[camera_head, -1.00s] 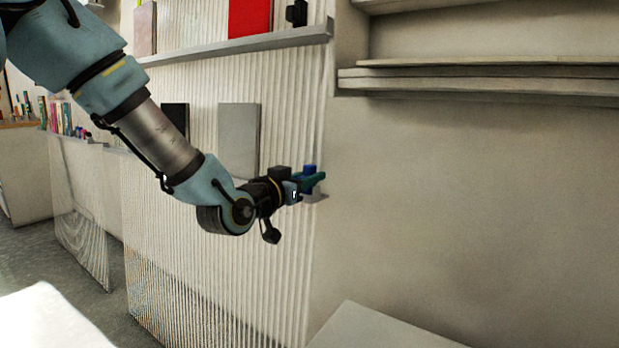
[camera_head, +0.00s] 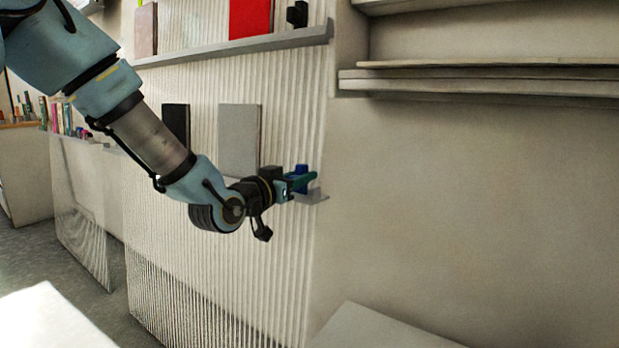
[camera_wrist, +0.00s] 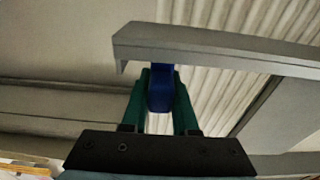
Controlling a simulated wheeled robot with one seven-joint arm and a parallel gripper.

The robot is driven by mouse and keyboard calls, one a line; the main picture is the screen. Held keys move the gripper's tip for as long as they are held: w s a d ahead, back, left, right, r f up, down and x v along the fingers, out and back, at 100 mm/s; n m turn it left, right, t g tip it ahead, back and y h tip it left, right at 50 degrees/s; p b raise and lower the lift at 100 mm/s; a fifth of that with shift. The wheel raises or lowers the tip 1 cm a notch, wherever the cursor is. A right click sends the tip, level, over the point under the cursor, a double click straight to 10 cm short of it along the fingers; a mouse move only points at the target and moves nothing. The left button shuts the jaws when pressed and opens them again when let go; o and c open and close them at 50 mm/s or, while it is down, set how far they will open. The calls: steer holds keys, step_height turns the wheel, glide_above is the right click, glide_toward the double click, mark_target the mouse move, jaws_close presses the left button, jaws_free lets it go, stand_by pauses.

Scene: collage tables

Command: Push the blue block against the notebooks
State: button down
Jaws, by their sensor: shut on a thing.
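The blue block (camera_head: 301,171) is at the right end of the lower wall shelf, between the green fingers of my gripper (camera_head: 303,180). In the wrist view, the blue block (camera_wrist: 160,88) sits between both fingers, in front of the shelf edge; whether it touches the shelf is unclear. My gripper (camera_wrist: 159,95) is shut on it. The grey notebook (camera_head: 238,138) stands upright on the lower shelf to the left of the block, with a gap between them. The black notebook (camera_head: 177,128) stands further left. My arm hides much of the lower shelf.
The lower shelf's bare right end (camera_head: 313,196) shows under my fingers. An upper shelf (camera_head: 240,47) above holds a red notebook (camera_head: 250,17) and a small black object (camera_head: 297,14). Wooden shelves (camera_head: 480,80) are at upper right. The wall below them is bare.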

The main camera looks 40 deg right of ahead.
steer(key=w, duration=0.3)
steer(key=w+a+p, duration=0.1)
steer(key=w, duration=0.2)
steer(key=w+a, duration=0.1)
steer(key=w, duration=0.2)
steer(key=shift+a, duration=0.15)
steer(key=c, duration=0.7)
jaws_free()
steer(key=v, duration=1)
steer(key=shift+a, duration=0.4)
